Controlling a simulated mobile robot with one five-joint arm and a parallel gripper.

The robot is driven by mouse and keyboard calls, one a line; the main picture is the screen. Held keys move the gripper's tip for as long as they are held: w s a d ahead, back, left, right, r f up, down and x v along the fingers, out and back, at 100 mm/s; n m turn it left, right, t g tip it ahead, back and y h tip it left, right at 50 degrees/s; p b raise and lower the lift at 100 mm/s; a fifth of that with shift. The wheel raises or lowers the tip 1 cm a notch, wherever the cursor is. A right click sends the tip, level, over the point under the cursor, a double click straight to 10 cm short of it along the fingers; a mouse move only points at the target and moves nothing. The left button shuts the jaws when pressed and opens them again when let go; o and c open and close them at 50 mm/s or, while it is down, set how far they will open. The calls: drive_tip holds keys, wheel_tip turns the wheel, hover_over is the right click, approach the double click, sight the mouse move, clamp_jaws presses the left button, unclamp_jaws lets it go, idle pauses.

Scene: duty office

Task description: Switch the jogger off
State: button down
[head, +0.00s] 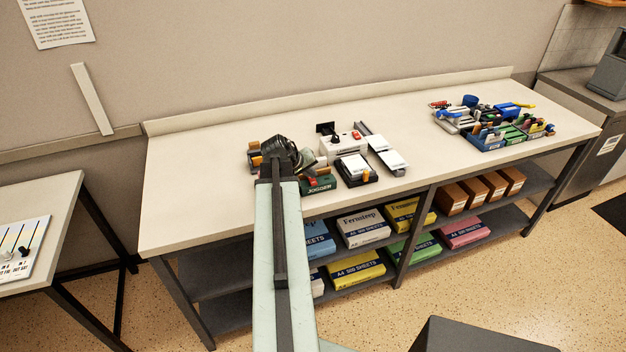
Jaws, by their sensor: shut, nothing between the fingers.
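The jogger (321,187) is a low unit with a dark green front marked JOGGER, on the worktable left of centre. A small red part (313,182) and an orange part (323,171) show at its top. I cannot tell which way its switch stands. My gripper (292,155) is a dark shape at the far end of my arm, over or just behind the jogger's left part. It is shut and empty. My arm and gripper hide much of the jogger's left side. I cannot tell whether the fingertips touch it.
Right of the jogger stand a white machine with a red button (343,142), a dark-based tray (355,173) and a flat white-topped device (388,155). Bins of stationery (497,133) stand farther right. The worktable's left end (195,180) is clear. Paper packs (362,228) fill shelves below.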

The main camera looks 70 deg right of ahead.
sight(310, 181)
drive_tip(key=shift+r, duration=0.15)
drive_tip(key=r+p, duration=0.5)
drive_tip(key=shift+w+d, duration=0.3)
drive_tip(key=shift+d, duration=0.05)
drive_tip(key=shift+f, duration=0.1)
idle(0.3)
